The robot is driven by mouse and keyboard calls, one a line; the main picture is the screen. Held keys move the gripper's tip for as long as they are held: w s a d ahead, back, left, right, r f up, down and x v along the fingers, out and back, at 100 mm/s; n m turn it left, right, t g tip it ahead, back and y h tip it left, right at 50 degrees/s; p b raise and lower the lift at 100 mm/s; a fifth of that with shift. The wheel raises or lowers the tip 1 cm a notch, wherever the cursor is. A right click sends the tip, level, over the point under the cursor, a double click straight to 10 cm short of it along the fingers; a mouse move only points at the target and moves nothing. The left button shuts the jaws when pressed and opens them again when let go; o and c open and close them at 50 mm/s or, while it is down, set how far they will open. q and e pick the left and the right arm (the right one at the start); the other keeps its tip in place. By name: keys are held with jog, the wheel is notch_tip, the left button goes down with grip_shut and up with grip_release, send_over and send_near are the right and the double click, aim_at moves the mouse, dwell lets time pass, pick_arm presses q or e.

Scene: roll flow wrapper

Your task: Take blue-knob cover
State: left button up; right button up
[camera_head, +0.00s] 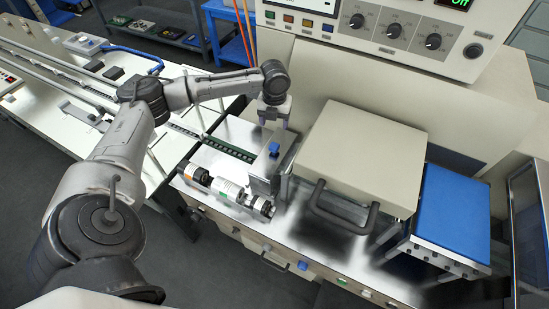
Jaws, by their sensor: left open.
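The blue-knob cover (264,172) is a grey metal housing standing on the steel machine deck, left of a large cream box. Its small blue knob (274,147) sits near the upper part of the cover. My left gripper (274,119) points down just above and behind the knob in the picture, with its fingers apart and nothing between them. I cannot tell the exact height gap between the fingers and the knob. My right gripper is out of view.
The cream box (362,150) with a dark handle stands close right of the cover. Rollers (228,189) lie along the deck's front left. A blue-topped stand (452,215) is at right. A control panel (390,30) rises behind. A green-dark conveyor strip (225,146) runs left.

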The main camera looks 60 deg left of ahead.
aim_at(274, 145)
pick_arm(q)
notch_tip(274, 145, down, 14)
jog(key=m, duration=0.2)
jog(key=shift+m, duration=0.4)
jog(key=shift+r, duration=0.1)
grip_shut()
dwell(0.9)
jog(key=shift+a, duration=0.1)
